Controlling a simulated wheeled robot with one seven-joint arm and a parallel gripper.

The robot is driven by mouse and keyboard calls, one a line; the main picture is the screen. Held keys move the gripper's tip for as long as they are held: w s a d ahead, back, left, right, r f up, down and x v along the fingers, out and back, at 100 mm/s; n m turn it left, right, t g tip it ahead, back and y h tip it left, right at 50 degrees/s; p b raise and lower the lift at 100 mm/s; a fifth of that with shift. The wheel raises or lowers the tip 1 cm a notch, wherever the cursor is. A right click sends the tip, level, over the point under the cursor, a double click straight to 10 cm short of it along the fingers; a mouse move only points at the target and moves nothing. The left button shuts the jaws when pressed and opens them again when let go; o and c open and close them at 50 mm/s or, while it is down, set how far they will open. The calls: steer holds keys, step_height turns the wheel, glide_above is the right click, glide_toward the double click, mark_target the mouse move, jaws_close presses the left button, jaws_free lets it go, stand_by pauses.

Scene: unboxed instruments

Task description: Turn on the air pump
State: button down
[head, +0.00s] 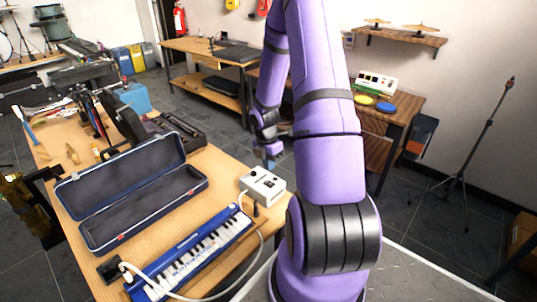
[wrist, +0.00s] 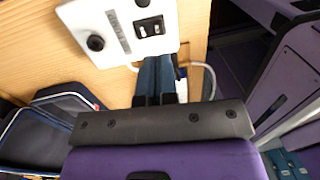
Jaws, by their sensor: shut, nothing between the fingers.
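The air pump is a small white box (head: 262,186) on the wooden table, near its right edge. In the wrist view the pump (wrist: 80,18) shows at the top, with a round black knob (wrist: 95,43), a labelled strip and a black switch panel (wrist: 150,27). My gripper (head: 268,155) is above and just behind the pump in the head view. In the wrist view its blue fingers (wrist: 155,65) are together, empty, with the tips close to the pump's edge by the switches. I cannot tell whether they touch it. The switch position is too small to read.
A blue melodica (head: 190,258) with a pale hose lies in front of the pump. An open dark blue case (head: 130,205) lies to the left. A black case (head: 178,130) and other items stand farther back. A pale cable runs beside the pump.

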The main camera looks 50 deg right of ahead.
mark_target(269, 183)
steer(key=f, duration=0.6)
steer(key=shift+s+f, duration=0.35)
steer(key=shift+s, duration=0.05)
steer(key=shift+s+f, duration=0.1)
steer(key=shift+f, duration=0.1)
steer(key=shift+w+r, duration=0.3)
steer(key=shift+w, duration=0.5)
steer(key=shift+r, duration=0.1)
